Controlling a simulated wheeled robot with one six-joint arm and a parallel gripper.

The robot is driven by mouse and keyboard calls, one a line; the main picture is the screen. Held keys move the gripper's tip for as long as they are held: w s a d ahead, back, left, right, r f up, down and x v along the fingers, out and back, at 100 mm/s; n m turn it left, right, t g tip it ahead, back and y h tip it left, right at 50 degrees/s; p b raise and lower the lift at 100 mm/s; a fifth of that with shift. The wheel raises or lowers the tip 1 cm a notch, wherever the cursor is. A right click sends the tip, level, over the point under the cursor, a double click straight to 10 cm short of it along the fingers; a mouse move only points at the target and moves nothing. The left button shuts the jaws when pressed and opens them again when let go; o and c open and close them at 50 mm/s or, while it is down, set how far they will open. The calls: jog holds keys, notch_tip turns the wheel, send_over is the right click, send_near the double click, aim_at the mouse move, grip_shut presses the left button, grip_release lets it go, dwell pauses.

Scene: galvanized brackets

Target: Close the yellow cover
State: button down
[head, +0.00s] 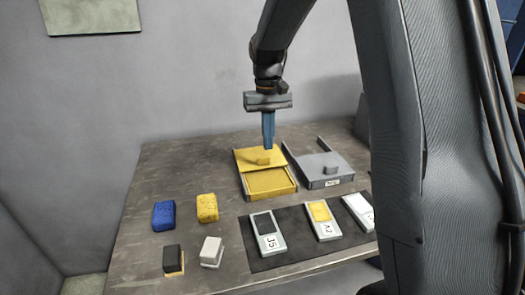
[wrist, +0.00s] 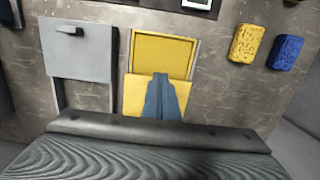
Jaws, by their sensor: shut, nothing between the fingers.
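The yellow cover (head: 247,158) is a flat sliding plate with a small yellow block handle (head: 263,157). It sits at the back of its tray (head: 271,183), whose yellow interior shows open in front of it. In the wrist view, the yellow cover (wrist: 135,92) lies at the near end of the tray's rails, with the open yellow recess (wrist: 162,52) beyond it. My gripper (head: 268,146) is shut and empty, pointing down right at the handle, on its back side. In the wrist view my gripper (wrist: 160,77) hides the handle, so I cannot tell whether they touch.
A similar grey cover (head: 324,166) lies at the front of its rails to the right. Labelled cases (head: 267,236) lie on a dark mat (head: 290,257) in front. A blue sponge (head: 164,215), a yellow sponge (head: 207,208) and two small blocks (head: 212,250) are at the left.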

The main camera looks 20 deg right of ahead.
jog(key=g+b, duration=0.1)
jog(key=g, duration=0.1)
send_near(261, 155)
jog(key=p+x, duration=0.3)
jog(key=x, duration=0.2)
jog(key=shift+s+f, duration=0.15)
jog(key=shift+f, duration=0.05)
jog(key=shift+s+r+p, duration=0.25)
jog(key=shift+s+p, duration=0.45)
jog(key=shift+s, duration=0.45)
jog(key=shift+s+f+p, duration=0.2)
jog(key=shift+s+p, duration=0.2)
jog(key=shift+s, duration=0.35)
jog(key=shift+s, duration=0.1)
